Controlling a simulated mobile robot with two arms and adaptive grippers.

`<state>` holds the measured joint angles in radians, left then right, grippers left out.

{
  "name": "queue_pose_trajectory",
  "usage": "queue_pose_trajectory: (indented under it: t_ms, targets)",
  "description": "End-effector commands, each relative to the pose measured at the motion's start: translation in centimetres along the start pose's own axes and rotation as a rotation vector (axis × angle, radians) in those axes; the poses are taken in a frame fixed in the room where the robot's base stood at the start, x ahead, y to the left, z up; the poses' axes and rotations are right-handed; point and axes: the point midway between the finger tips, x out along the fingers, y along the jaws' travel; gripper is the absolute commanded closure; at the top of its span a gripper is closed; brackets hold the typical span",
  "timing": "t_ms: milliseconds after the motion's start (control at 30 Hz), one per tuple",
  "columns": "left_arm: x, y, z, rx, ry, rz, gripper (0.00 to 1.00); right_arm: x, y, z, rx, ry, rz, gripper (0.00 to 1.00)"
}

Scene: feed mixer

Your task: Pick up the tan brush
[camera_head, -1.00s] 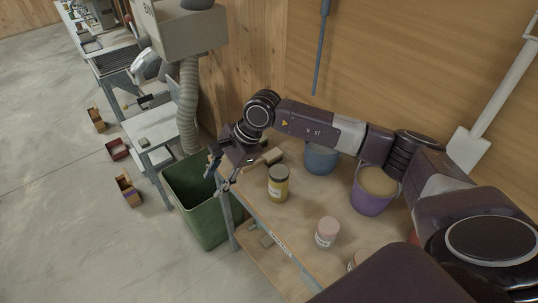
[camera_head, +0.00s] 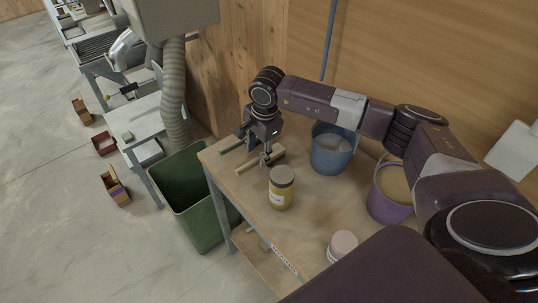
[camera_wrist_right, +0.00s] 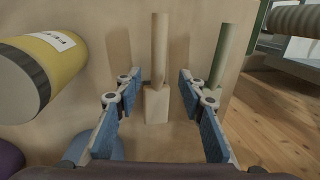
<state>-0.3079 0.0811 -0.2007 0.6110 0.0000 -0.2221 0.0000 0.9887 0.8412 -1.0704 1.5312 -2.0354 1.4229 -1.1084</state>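The tan brush (camera_head: 246,168) lies on the wooden table under my right gripper (camera_head: 267,158) in the head view, which partly covers it. In the right wrist view the brush's handle (camera_wrist_right: 160,48) points away and its block-shaped head (camera_wrist_right: 157,104) is nearer. My right gripper (camera_wrist_right: 160,84) is open there, its blue-padded fingers apart on either side of the brush in the picture. Nothing is between the pads that I can see touching. A green-handled brush (camera_wrist_right: 222,56) lies to the right, outside the fingers. My left gripper is not in view.
A yellow jar (camera_head: 281,192) stands close to the brush. A blue bucket (camera_head: 331,150), a purple bucket (camera_head: 389,196) and a pink-lidded jar (camera_head: 343,244) are on the same table. A green bin (camera_head: 180,182) stands on the floor beyond the table's left edge.

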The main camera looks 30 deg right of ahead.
Motion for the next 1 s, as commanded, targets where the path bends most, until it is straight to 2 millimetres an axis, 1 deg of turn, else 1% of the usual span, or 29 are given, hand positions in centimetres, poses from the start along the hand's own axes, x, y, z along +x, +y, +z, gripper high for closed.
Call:
queue_pose_trajectory:
  t_ms: [67, 200, 333, 433, 633, 667, 900, 967, 1000]
  targets:
    - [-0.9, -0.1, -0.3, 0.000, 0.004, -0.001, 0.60, 0.6, 0.0, 0.1, 0.000, -0.001, 0.003, 0.63]
    - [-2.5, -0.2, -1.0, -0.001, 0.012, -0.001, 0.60, 2.6, 0.3, 0.1, 0.000, -0.001, 0.005, 0.63]
    - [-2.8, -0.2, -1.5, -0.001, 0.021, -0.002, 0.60, 4.5, 0.2, 0.1, 0.000, -0.003, 0.002, 0.63]
    - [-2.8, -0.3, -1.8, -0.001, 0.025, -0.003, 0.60, 5.1, 0.2, 0.1, -0.001, -0.002, 0.000, 0.63]
    - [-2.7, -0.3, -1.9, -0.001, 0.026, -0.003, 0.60, 5.2, 0.2, 0.0, -0.001, -0.002, -0.001, 0.63]
    - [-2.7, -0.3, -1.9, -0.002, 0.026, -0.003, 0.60, 5.2, 0.2, 0.0, -0.001, -0.002, -0.001, 0.66]
    - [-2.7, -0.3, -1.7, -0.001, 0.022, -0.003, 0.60, 5.2, 0.2, 0.0, -0.001, -0.002, -0.001, 0.92]
    - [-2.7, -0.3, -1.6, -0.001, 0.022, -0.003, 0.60, 5.2, 0.2, 0.0, -0.001, -0.002, -0.001, 0.99]
    - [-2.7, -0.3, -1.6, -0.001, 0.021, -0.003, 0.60, 5.2, 0.2, 0.0, -0.001, -0.002, -0.001, 1.00]
